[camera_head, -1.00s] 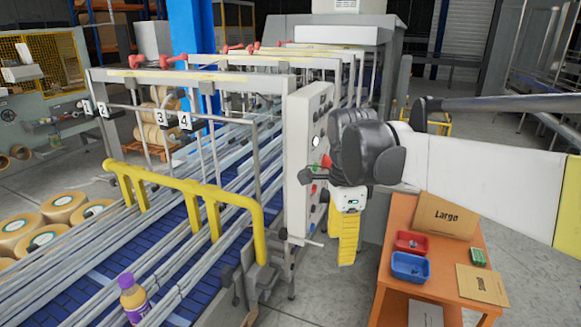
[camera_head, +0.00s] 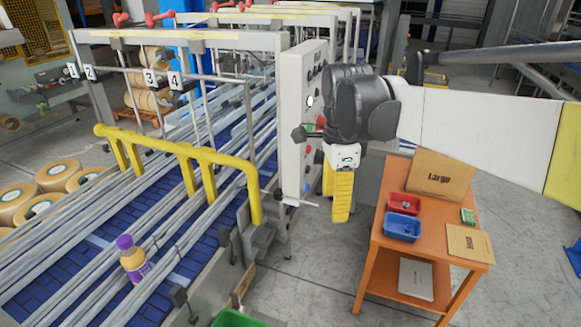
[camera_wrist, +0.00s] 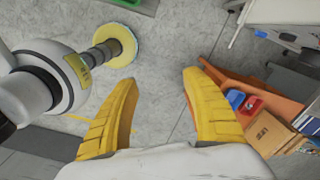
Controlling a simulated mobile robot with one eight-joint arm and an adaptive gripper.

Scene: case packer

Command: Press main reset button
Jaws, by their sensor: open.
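The control panel (camera_head: 292,150) is a tall white box at the side of the conveyor. Its narrow right face carries several buttons, including a pale round one (camera_head: 310,101), a red one (camera_head: 308,149) and a blue one (camera_head: 307,187). I cannot read any labels, so I cannot tell which is the main reset button. My gripper (camera_head: 339,196), with yellow fingers, hangs pointing down just right of the panel, apart from it. My arm's dark joint hides part of the panel face. In the wrist view my gripper (camera_wrist: 160,78) is open and empty above the grey floor.
An orange table (camera_head: 375,255) with red and blue bins and cardboard boxes stands at lower right. A yellow guard rail (camera_head: 180,150) runs over the conveyor, where a purple-capped bottle (camera_head: 133,262) stands. A green crate (camera_head: 238,319) is at the bottom edge.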

